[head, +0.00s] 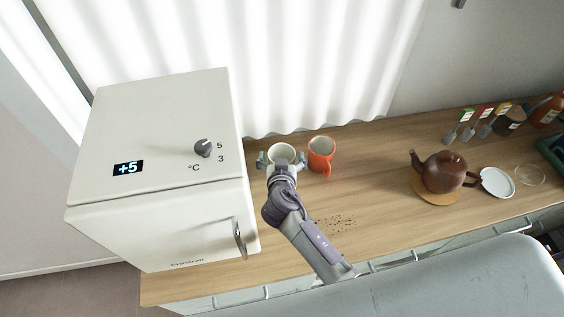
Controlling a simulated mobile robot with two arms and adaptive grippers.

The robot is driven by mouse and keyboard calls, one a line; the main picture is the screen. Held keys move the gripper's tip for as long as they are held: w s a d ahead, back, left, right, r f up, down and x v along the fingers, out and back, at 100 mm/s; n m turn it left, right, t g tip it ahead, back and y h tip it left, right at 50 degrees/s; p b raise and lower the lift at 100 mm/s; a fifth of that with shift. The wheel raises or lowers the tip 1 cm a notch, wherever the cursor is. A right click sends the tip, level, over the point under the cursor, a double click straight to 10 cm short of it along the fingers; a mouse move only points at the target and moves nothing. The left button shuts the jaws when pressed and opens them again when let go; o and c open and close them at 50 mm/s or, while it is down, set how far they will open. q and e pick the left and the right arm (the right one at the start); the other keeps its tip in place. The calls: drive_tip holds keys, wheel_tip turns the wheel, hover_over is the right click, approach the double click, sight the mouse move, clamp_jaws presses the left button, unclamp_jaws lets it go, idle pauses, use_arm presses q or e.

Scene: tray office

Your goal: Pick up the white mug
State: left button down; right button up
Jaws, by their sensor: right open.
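The white mug (282,149) stands upright on the wooden counter, near the back by the curtain. My right gripper (281,160) is open, with one finger at the left side of the mug and one at the right. The wrist hides the mug's lower front, and I cannot tell whether the fingers touch it. My left gripper is not in view.
A white fridge box (165,160) is at the left. A brown teapot (442,172) on a round wooden board and a white saucer (497,182) are at the right. Dark crumbs (338,222) lie on the counter (375,165).

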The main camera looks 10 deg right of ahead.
drive_tip(key=c, duration=1.4)
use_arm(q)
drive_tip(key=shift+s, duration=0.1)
use_arm(e)
drive_tip(key=shift+r, duration=0.1)
